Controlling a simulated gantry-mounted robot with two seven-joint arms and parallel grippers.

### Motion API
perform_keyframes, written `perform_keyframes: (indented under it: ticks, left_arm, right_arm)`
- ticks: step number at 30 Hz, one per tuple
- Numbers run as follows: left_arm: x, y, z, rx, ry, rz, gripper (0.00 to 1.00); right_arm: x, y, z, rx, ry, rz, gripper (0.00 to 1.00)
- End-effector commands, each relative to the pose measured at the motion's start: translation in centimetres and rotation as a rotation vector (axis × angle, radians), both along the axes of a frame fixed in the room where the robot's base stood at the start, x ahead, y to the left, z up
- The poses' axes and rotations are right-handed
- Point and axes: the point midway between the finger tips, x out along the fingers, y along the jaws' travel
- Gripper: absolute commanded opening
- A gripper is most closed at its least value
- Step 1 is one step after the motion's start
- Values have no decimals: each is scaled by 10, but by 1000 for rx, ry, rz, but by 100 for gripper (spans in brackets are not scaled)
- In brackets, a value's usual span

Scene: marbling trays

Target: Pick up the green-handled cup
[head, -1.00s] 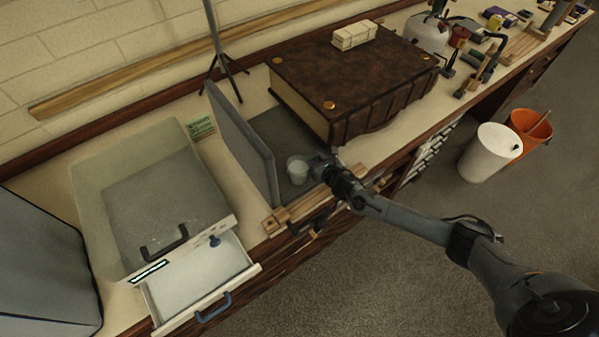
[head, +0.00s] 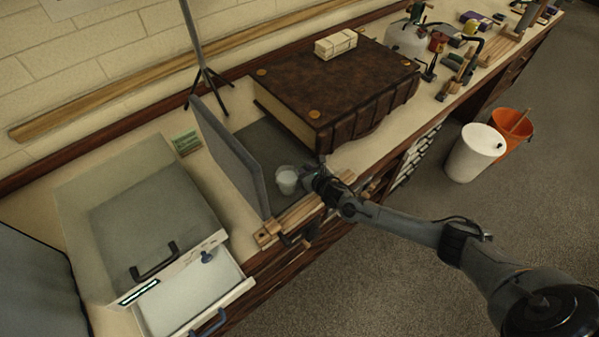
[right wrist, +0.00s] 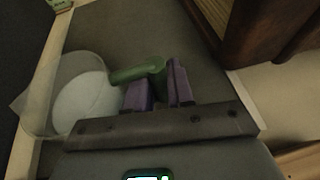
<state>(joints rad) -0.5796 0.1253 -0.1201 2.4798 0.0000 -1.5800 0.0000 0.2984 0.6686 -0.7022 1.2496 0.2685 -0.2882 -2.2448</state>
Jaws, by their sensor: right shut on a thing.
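The green-handled cup is a clear, whitish cup (head: 287,181) on the grey mat between an upright grey panel and a large brown book. In the right wrist view, the translucent cup (right wrist: 85,100) is at the left and its green handle (right wrist: 138,74) reaches between the purple fingers of my right gripper (right wrist: 160,88). The right gripper is shut on the handle. In the head view, my right gripper (head: 308,180) is at the cup's right side, and the handle is hidden there. I cannot tell whether the cup is clear of the mat. My left gripper is not in view.
The upright grey panel (head: 228,150) stands close left of the cup. The large brown book (head: 345,85) lies behind and right. A wooden strip (head: 290,218) runs along the front edge. A clear-topped box (head: 150,225) with an open drawer (head: 195,298) stands at the left.

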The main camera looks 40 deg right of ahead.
Motion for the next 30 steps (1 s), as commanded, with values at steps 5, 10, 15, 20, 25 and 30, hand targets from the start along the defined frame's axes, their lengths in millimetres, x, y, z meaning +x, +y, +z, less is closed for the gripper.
perform_keyframes:
  ticks: [5, 10, 15, 20, 25, 30]
  left_arm:
    - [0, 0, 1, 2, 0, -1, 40]
    - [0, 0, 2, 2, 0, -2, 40]
    - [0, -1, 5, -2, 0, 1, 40]
    - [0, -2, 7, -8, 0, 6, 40]
    - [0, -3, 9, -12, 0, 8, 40]
    - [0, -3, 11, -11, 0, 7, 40]
  right_arm:
    - [1, 0, 4, 1, -2, 0, 0]
    - [1, 0, 11, 0, -3, 1, 0]
    - [0, 0, 22, 1, -3, 1, 0]
    - [1, 0, 36, 0, -3, 1, 0]
    - [-5, -9, 47, -2, -2, -1, 0]
    - [-14, -22, 57, -2, -2, 0, 0]
